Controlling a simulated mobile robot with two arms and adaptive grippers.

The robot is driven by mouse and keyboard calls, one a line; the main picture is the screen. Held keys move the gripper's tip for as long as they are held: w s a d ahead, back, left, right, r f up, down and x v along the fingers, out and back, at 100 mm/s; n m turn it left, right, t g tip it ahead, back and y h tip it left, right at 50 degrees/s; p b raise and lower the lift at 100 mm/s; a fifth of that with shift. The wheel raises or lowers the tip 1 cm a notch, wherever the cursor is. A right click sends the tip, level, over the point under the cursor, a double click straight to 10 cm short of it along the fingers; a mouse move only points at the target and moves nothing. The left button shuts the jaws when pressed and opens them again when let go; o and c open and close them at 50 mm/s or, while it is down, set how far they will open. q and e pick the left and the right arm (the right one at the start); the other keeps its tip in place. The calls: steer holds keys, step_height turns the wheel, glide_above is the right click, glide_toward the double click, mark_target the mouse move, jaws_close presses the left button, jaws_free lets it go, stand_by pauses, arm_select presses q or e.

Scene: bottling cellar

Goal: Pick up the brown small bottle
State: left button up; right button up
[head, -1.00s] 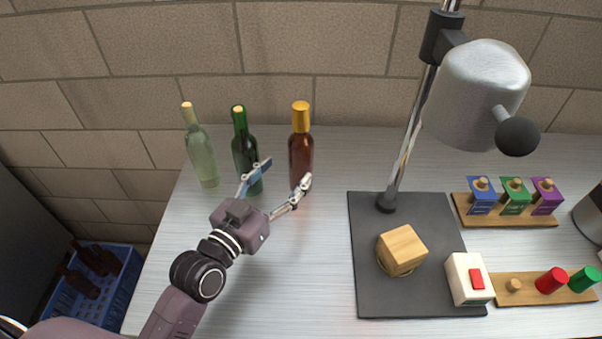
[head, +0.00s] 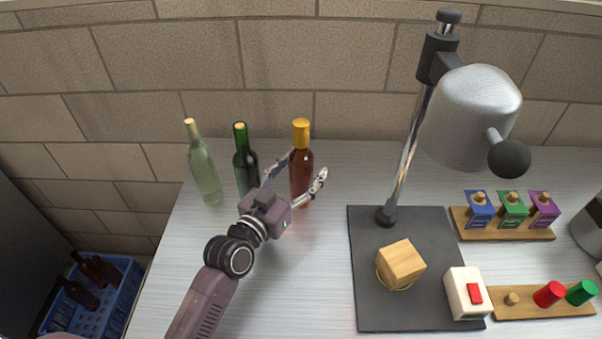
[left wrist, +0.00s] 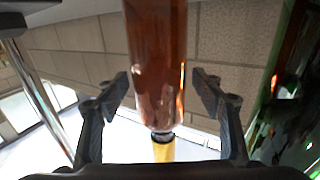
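The brown bottle (head: 301,172) with a yellow cap stands upright at the back of the table, rightmost of the three bottles there. In the left wrist view the bottle (left wrist: 157,50) appears upside down, between the fingers. My left gripper (head: 306,164) is open, with one finger on each side of the bottle. In the left wrist view the gripper (left wrist: 161,85) shows gaps on both sides, so the fingers do not appear to touch the glass. My right gripper is in neither view.
A green bottle (head: 245,170) stands close left of the gripper, and a clear bottle (head: 204,175) further left. A lamp (head: 470,115) on a dark base (head: 370,300) is to the right. A blue crate (head: 122,300) with brown bottles sits low at left.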

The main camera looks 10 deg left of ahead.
arm_select(q)
jaws_close()
steer(key=shift+w+r, duration=0.1)
steer(key=shift+r, duration=0.05)
steer(key=shift+r, duration=0.1)
